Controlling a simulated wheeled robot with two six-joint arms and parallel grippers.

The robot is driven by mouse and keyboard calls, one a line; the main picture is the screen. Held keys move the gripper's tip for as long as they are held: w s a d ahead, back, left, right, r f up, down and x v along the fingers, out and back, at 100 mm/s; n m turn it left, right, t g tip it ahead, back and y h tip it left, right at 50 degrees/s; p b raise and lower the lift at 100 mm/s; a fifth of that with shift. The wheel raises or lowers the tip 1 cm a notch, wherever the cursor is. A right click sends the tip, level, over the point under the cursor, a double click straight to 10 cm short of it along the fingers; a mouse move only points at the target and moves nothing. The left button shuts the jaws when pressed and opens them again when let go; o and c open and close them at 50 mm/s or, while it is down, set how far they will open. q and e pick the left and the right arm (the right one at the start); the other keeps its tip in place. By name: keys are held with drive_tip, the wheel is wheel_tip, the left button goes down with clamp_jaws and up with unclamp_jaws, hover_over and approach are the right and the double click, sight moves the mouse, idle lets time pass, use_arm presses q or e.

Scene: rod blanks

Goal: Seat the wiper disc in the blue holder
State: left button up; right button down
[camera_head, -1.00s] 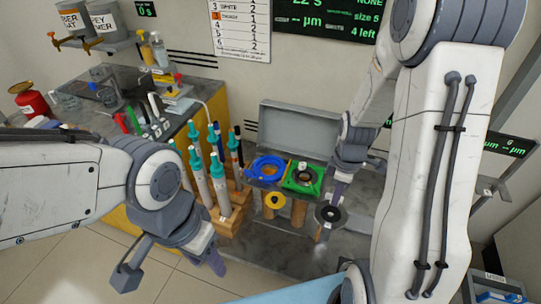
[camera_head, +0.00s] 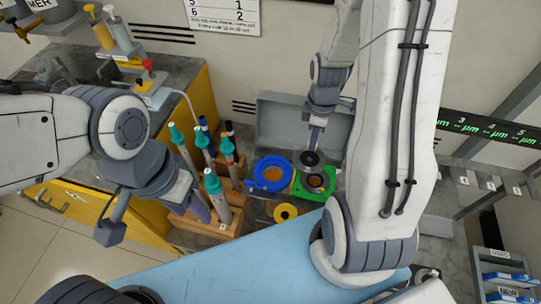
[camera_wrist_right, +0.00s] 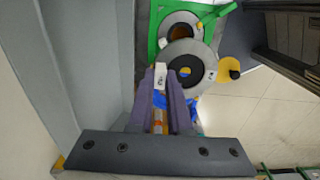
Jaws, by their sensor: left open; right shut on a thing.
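The wiper disc is a grey disc with a black centre (camera_head: 310,159), also large in the right wrist view (camera_wrist_right: 207,62). My right gripper (camera_head: 312,146) is shut on its edge, at a white tag in the wrist view. The disc overlaps the back of the green holder (camera_head: 299,192) in the head view; I cannot tell its height above it. The blue holder (camera_head: 258,183) is a ring-shaped stand just left of the green one.
A yellow ring (camera_head: 285,212) sits in front of the holders. Several teal-capped rods (camera_head: 216,190) stand upright in a wooden rack left of the blue holder, close to my left gripper. A grey panel (camera_head: 290,122) stands behind the holders. A light-blue surface (camera_head: 240,262) lies in front.

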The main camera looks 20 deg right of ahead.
drive_tip(key=shift+w+a+f+p, duration=0.2)
drive_tip(key=shift+w+a+f, duration=0.7)
drive_tip(key=shift+a+f, duration=0.65)
drive_tip(key=shift+w+a+f+p, duration=0.2)
drive_tip(key=shift+w+a+f, duration=0.95)
drive_tip(key=shift+f, duration=0.7)
drive_tip(key=shift+w+a+f+p, duration=0.2)
drive_tip(key=shift+w+a+f, duration=0.5)
drive_tip(key=shift+a+f, duration=0.95)
drive_tip(key=shift+d+f, duration=0.1)
drive_tip(key=shift+f, duration=0.05)
drive_tip(key=c, duration=0.8)
unclamp_jaws()
drive_tip(key=shift+c, duration=0.2)
